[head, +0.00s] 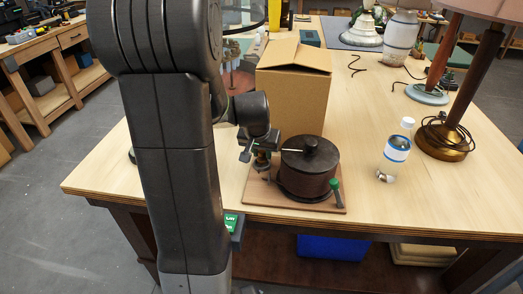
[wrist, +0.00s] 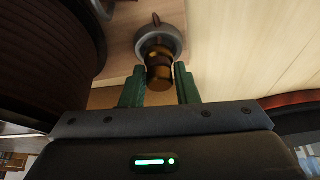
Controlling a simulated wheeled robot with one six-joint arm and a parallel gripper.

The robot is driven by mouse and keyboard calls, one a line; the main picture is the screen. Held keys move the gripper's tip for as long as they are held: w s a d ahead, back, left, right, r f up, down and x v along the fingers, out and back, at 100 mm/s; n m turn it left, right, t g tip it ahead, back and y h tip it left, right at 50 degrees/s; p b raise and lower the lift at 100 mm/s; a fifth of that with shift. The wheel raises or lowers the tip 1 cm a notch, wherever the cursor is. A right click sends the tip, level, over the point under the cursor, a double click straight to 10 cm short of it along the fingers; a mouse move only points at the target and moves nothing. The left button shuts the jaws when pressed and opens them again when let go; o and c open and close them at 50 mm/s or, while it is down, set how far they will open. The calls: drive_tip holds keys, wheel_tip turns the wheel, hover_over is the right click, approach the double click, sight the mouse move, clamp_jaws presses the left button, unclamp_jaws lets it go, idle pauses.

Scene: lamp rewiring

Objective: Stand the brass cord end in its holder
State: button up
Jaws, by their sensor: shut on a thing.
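The brass cord end (wrist: 159,74) is between the green fingers of my gripper (wrist: 160,85) in the wrist view. My gripper is shut on it. A round grey ring-shaped holder (wrist: 172,33) lies just beyond it, lined up with the brass piece. I cannot tell whether the tip is inside the ring or only in front of it. In the head view my gripper (head: 262,163) points down over the left part of a wooden board (head: 257,192), beside the dark cord drum (head: 308,170). The cord end is too small to make out there.
The drum (wrist: 45,50) is close beside my gripper in the wrist view. A green-handled part (head: 336,190) stands at its right. A cardboard box (head: 295,85) is behind; a water bottle (head: 394,155) and lamp base (head: 445,140) are right. Table between bottle and box is clear.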

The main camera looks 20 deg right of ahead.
drive_tip(key=shift+f+b, duration=0.5)
drive_tip(key=shift+f, duration=0.15)
idle(0.5)
drive_tip(key=o, duration=1)
drive_tip(key=shift+r, duration=0.1)
drive_tip(key=shift+o, duration=0.4)
wheel_tip(320, 180, up, 7)
drive_tip(key=p, duration=0.5)
